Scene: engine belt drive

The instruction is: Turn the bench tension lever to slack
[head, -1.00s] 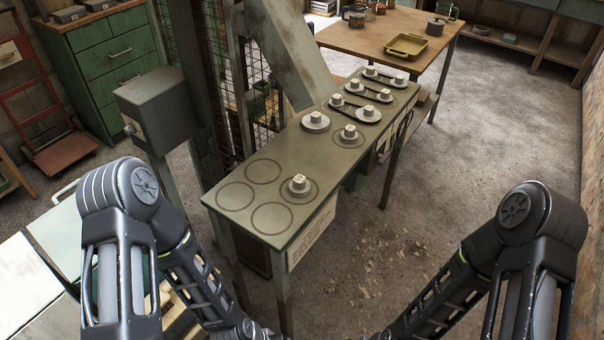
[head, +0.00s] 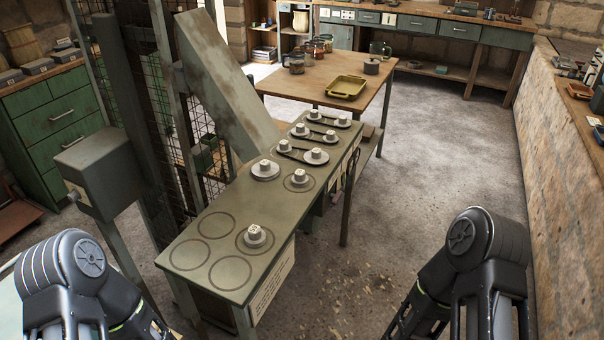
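A narrow green bench (head: 222,222) stands in the middle of the head view. Its top carries several pale pulleys with square hubs, one of them a near pulley (head: 255,236) inside a ring mark, and dark belt-like links join pulleys at the far end. Several ring marks at the near end are empty. A dark looped part (head: 350,168) hangs at the bench's right side; I cannot tell whether it is the tension lever. No lever is clearly seen. My two arms show at the lower left and lower right, but both grippers are out of the picture.
A grey-green box on a post (head: 100,172) stands left of the bench, beside a mesh guard. A wooden table (head: 300,85) with a yellow tray (head: 347,87) is behind.

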